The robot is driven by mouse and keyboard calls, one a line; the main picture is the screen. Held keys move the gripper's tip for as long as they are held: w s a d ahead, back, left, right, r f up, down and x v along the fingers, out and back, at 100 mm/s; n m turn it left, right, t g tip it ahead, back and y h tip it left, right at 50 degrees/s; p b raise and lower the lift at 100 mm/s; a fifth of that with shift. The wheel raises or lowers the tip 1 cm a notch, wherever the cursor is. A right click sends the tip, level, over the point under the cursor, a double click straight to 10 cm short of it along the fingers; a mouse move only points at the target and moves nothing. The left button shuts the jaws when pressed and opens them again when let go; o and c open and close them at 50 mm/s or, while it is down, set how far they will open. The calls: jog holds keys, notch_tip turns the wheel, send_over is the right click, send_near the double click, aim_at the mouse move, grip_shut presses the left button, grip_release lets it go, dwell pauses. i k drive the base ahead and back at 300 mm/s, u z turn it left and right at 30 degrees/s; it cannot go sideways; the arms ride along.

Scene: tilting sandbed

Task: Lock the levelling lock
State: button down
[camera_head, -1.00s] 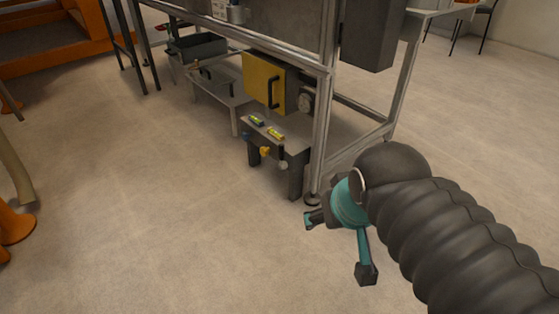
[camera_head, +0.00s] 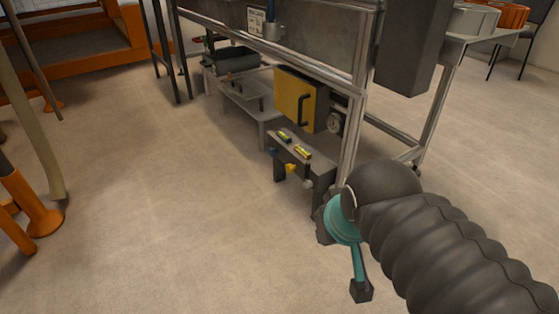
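A low grey stand (camera_head: 318,166) under the frame carries two small spirit levels, one green (camera_head: 284,136) and one yellow (camera_head: 303,152). Small knobs sit along its front: blue (camera_head: 273,150), yellow (camera_head: 291,168) and pale (camera_head: 308,184). A dark upright part stands by the pale knob. I cannot tell which part is the levelling lock, or its state. My gripper (camera_head: 345,262) is at lower right, nearer to me than the stand and apart from it. One teal finger points down with a dark tip; the other finger is mostly hidden. It looks open and holds nothing visible.
A metal frame post (camera_head: 352,130) rises just right of the stand. A yellow panel with a black handle (camera_head: 298,100) and a round dial (camera_head: 334,122) are behind it. Orange posts (camera_head: 32,205) stand at left. The floor (camera_head: 180,210) between is clear.

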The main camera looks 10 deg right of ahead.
aim_at(307, 175)
jog(key=u, duration=0.25)
jog(key=i, duration=0.95)
jog(key=z, duration=0.7)
